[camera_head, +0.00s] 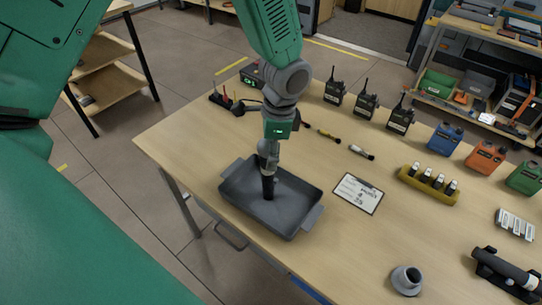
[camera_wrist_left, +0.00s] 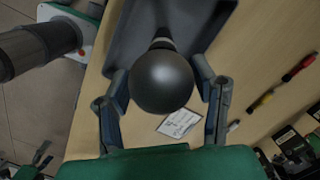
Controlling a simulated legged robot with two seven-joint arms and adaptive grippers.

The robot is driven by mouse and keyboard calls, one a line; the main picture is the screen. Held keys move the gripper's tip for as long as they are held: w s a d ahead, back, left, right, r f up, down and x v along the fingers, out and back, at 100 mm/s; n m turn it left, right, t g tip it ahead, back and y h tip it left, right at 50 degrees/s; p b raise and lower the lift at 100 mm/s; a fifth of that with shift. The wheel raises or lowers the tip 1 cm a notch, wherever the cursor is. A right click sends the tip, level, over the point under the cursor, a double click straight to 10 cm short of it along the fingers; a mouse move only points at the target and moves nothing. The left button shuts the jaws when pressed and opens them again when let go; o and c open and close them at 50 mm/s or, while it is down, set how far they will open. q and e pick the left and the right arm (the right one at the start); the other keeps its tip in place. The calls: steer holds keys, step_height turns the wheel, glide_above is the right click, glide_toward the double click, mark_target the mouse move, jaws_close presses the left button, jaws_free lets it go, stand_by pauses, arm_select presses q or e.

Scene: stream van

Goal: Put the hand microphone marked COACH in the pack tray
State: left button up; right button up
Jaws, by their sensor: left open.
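The pack tray (camera_head: 238,200) is a dark grey shallow tray with side handles near the table's front left edge. A hand microphone (camera_head: 268,188) with a black handle stands roughly upright over the tray floor. Whether it touches the floor I cannot tell, and I cannot read a COACH mark. My left gripper (camera_head: 268,158) points straight down above the tray. In the left wrist view the microphone's round dark head (camera_wrist_left: 162,82) lies between the two open fingers (camera_wrist_left: 162,90), with its handle running toward the tray (camera_wrist_left: 122,35).
Right of the tray lie a clipboard (camera_head: 358,194) and small sticks (camera_head: 361,152). Several radios (camera_head: 366,103) and jugs (camera_head: 445,138) line the back. A yellow holder (camera_head: 428,186), a grey cup-like piece (camera_head: 407,280) and a black cradle (camera_head: 505,272) stand to the right.

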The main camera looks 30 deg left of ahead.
arm_select(q)
steer(key=r, duration=0.9)
steer(key=shift+w+d+r, duration=0.25)
steer(key=shift+w, duration=0.1)
steer(key=shift+d+r, duration=0.15)
steer(key=shift+r, duration=0.2)
